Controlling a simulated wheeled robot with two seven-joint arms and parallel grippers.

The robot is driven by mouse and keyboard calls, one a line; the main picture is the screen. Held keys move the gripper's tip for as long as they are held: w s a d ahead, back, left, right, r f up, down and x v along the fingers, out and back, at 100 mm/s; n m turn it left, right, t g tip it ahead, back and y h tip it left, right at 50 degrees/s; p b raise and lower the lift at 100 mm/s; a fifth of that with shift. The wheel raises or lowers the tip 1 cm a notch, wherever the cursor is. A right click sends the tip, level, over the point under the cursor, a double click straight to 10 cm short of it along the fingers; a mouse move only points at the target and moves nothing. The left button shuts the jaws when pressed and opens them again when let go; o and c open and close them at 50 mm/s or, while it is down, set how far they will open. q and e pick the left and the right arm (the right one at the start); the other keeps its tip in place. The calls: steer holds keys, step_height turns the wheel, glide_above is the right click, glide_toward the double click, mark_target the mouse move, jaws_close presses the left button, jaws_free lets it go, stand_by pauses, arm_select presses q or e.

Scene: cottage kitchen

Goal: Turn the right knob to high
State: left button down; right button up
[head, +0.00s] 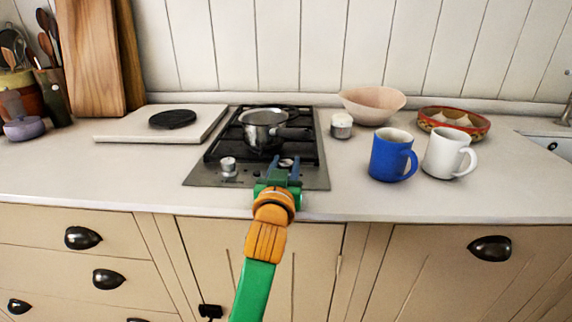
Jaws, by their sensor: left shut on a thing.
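The stove (197,178) is a steel two-burner hob set in the counter, with two knobs on its front strip. The right knob (287,162) is silver and partly hidden by my gripper. My left gripper (283,167) comes up from below, with its blue fingers on either side of the right knob and shut on it. I cannot read the knob's setting from here. The left knob (228,166) stands free to the left. My right gripper is not in view.
A steel saucepan (262,127) stands on the stove behind the knobs. A blue mug (388,155) and white mug (445,153) stand right, with a pink bowl (372,104) and small white jar (341,126) behind. A white board (125,130) lies left.

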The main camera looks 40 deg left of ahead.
arm_select(q)
steer(key=shift+n+g+y, duration=0.4)
steer(key=shift+n+y, duration=0.1)
steer(key=shift+y, duration=0.2)
steer(key=c, duration=0.5)
jaws_free()
steer(key=v, duration=0.7)
steer(key=shift+s, duration=0.15)
